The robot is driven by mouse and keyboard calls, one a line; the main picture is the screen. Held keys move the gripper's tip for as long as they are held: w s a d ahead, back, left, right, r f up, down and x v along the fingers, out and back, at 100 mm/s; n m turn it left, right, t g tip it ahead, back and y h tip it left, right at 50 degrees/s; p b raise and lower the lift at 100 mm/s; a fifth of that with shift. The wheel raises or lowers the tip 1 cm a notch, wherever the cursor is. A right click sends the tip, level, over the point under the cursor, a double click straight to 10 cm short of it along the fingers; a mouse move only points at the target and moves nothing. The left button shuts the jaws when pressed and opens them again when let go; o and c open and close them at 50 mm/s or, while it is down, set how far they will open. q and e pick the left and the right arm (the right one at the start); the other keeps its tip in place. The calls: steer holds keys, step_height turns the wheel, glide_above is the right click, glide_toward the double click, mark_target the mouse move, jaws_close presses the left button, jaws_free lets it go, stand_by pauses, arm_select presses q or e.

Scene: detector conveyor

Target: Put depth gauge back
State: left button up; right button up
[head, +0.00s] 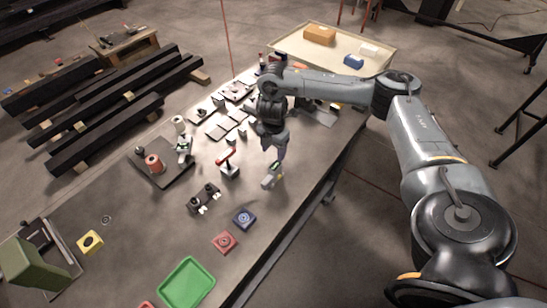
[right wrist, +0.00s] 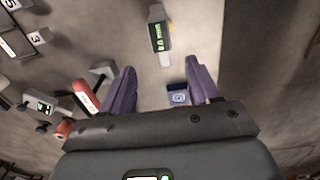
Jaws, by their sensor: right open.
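The depth gauge (right wrist: 158,30), a grey slim body with a lit green display and a pale foot, lies on the table. It also shows in the head view (head: 271,176), near the table's right edge. My right gripper (right wrist: 160,82) is open, its two purple fingers spread and pointing down. In the wrist view the gauge lies beyond the fingertips, apart from them. In the head view the right gripper (head: 281,153) hangs just above and behind the gauge; the exact gap is unclear. My left gripper is not in view.
A red-handled clamp (head: 228,161) stands left of the gauge, near a black double-knob fixture (head: 204,197). Blue (head: 244,218) and red (head: 225,242) blocks and a green tray (head: 187,284) lie nearer. Numbered plates (head: 222,124) lie behind. A dark plate (head: 160,172) bears a red cylinder.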

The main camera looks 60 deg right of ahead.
steer(key=w+a+f+n+t+y+p, duration=0.1)
steer(key=w+a+f+n+t, duration=0.1)
steer(key=a, duration=1)
steer(key=w+a+f+n+t+y+p, duration=0.1)
steer(key=w+a+f+n+t, duration=0.15)
steer(key=a, duration=1.05)
steer(key=s+a+r+m+t+y, duration=0.1)
steer(key=a, duration=0.7)
steer(key=s+a+r+m+t+y, duration=0.1)
steer(key=s+a+r+m+y, duration=0.1)
steer(key=a, duration=0.6)
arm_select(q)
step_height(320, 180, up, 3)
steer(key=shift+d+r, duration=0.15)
arm_select(e)
steer(key=s+d+m+g+h, duration=0.1)
steer(key=s+d+m+h, duration=0.1)
steer(key=s+d+m, duration=0.4)
steer(key=s+d+m+g+h, duration=0.2)
steer(key=s+d+m, duration=0.4)
steer(key=s+m, duration=0.3)
steer(key=shift+s+m+h, duration=0.35)
steer(key=shift+s+h, duration=0.05)
steer(key=shift+s, duration=0.7)
steer(key=shift+r, duration=0.15)
